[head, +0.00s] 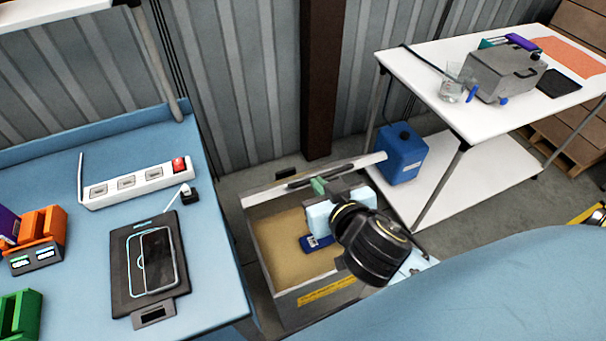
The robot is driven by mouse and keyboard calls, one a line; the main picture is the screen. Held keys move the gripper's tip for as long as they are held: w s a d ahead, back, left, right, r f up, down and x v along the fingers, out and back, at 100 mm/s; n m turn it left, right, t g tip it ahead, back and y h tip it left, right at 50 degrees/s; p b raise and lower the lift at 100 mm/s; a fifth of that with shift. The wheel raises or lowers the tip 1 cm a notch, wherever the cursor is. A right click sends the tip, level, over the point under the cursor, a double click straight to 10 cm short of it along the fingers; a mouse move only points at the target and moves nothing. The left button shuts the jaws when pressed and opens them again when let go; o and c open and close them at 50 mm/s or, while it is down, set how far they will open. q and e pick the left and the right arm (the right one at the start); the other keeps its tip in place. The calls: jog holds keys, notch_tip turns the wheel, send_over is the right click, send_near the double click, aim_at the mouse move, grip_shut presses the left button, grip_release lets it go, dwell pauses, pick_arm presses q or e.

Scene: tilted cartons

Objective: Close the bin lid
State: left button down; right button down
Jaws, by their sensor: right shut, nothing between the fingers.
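The bin (257,250) is a grey open box on the floor between the two tables, with a yellow label on its front. Its inside shows a tan bottom with a dark blue item (313,243) lying on it. A pale grey strip with a dark slot runs along the bin's back edge; it looks like the raised lid (362,165) seen nearly edge-on. My right gripper (318,187) is shut and empty, over the back part of the bin close to this strip. Whether it touches is unclear. My right wrist hides the bin's right side. My left gripper is out of view.
A blue table (200,262) at left holds a power strip (137,185), a phone on a black pad (150,265) and orange and green holders. A white table (425,85) at right carries a grey case (505,75). A blue canister (402,155) stands right of the bin.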

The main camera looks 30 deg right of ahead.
jog(key=p, duration=0.1)
send_over(302, 183)
jog(key=w, duration=0.2)
notch_tip(302, 183, down, 2)
jog(key=f, duration=0.1)
jog(key=shift+s+f+t, duration=0.3)
jog(key=shift+s+f, duration=0.7)
jog(key=shift+f, duration=0.1)
jog(key=shift+s+f, duration=0.25)
jog(key=shift+f, duration=0.05)
